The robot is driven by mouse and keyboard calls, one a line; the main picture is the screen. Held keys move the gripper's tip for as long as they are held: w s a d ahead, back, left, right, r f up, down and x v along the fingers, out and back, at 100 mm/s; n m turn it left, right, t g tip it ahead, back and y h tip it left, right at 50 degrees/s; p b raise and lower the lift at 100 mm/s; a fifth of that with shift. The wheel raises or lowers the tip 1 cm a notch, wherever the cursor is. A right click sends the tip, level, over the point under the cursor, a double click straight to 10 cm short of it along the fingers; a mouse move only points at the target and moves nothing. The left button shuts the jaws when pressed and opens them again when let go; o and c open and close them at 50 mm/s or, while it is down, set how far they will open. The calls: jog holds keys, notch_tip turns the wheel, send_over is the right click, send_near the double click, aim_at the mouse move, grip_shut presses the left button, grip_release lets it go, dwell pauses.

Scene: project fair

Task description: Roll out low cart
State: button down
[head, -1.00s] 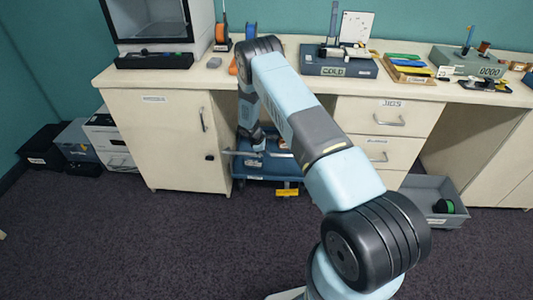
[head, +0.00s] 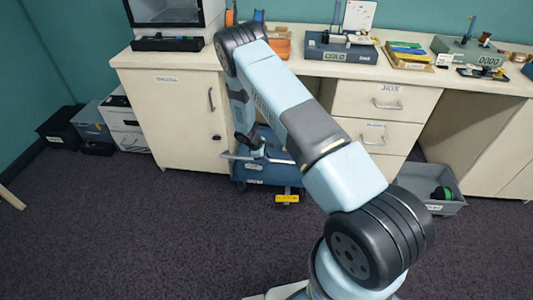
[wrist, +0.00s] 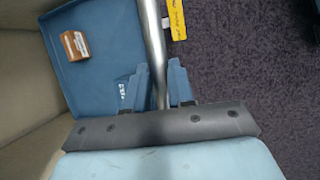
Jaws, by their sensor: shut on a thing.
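The low cart (head: 268,174) is a blue flat tray on small wheels. It stands on the floor, partly out of the bay between the left cupboard and the drawers. Its metal handle bar (head: 280,160) runs along the front; in the wrist view the bar (wrist: 152,40) runs up between my fingers. My gripper (head: 252,145) is shut on this bar; its blue fingers (wrist: 158,88) sit either side of it. A small brown box (wrist: 75,44) lies on the cart's deck (wrist: 105,30). My arm hides part of the cart in the head view.
A yellow tag (head: 287,198) hangs at the cart's front. The cupboard (head: 175,120) stands close on the left, the drawers (head: 385,105) on the right. A grey bin (head: 430,187) is on the floor at right. The carpet (head: 180,240) in front is clear.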

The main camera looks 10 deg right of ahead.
jog(key=s+a, duration=0.3)
jog(key=s, duration=0.6)
jog(key=s+a, duration=0.3)
jog(key=s, duration=0.6)
jog(key=c, duration=1)
grip_release()
jog(key=shift+a+r, duration=0.1)
jog(key=v, duration=1.3)
jog(key=shift+w+a+r, duration=0.1)
jog(key=shift+a+r, duration=0.05)
jog(key=shift+r, duration=0.1)
